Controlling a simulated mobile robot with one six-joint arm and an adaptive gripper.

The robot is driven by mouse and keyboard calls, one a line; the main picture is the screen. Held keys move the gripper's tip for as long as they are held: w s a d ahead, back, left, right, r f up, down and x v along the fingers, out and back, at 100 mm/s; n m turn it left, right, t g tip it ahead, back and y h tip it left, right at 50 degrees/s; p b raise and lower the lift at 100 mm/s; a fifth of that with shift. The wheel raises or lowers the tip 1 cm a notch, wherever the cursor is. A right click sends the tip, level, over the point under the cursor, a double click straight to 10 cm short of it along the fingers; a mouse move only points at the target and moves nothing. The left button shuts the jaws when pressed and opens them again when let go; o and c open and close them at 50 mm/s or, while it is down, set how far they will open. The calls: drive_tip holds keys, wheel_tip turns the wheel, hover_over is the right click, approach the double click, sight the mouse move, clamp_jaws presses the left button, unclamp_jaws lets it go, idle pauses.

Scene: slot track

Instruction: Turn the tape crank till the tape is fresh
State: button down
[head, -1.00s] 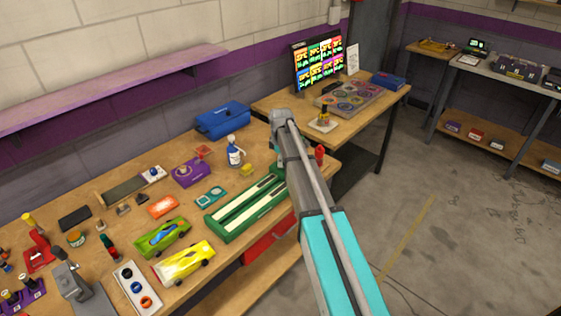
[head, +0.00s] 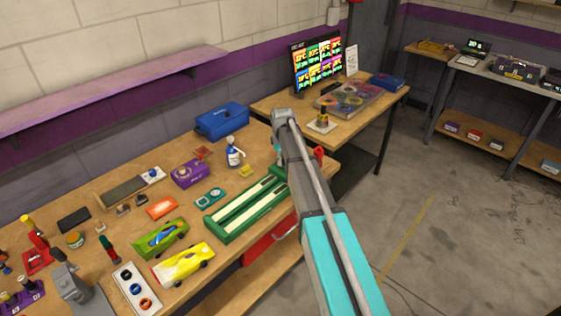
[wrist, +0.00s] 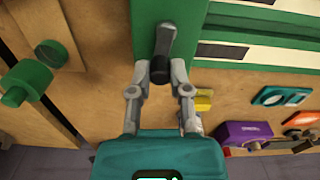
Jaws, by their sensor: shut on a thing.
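The tape bed is a long green box (head: 232,225) with white strips, lying near the front edge of the workbench. Its green end also shows at the top of the wrist view (wrist: 143,28). The tape crank, a dark grey handle (wrist: 163,38), stands against this green end in the wrist view. My gripper (wrist: 159,72) is shut on the crank's near end, with one finger on each side. In the head view my arm hides the gripper and the crank. The tape's freshness cannot be told from these frames.
A yellow block (wrist: 203,103) and a purple box (wrist: 243,134) lie close to the gripper. Green round knobs (wrist: 34,76) are on the left in the wrist view. Yellow (head: 183,262) and green (head: 160,238) toy cars lie left of the tape bed.

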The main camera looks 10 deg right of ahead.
drive_tip(key=m, duration=0.2)
drive_tip(key=d+m, duration=0.1)
drive_tip(key=m, duration=0.1)
drive_tip(key=shift+w+m, duration=0.1)
drive_tip(key=shift+m, duration=0.2)
drive_tip(key=m, duration=0.2)
drive_tip(key=d+m, duration=0.1)
drive_tip(key=m, duration=0.1)
drive_tip(key=shift+d+m, duration=0.1)
drive_tip(key=shift+m, duration=0.2)
drive_tip(key=m, duration=0.3)
drive_tip(key=s+d+m, duration=0.1)
drive_tip(key=m, duration=0.5)
drive_tip(key=shift+s+d+m, duration=0.3)
drive_tip(key=shift+s+d, duration=0.05)
drive_tip(key=shift+s, duration=0.05)
drive_tip(key=c, duration=0.6)
unclamp_jaws()
drive_tip(key=shift+w, duration=0.2)
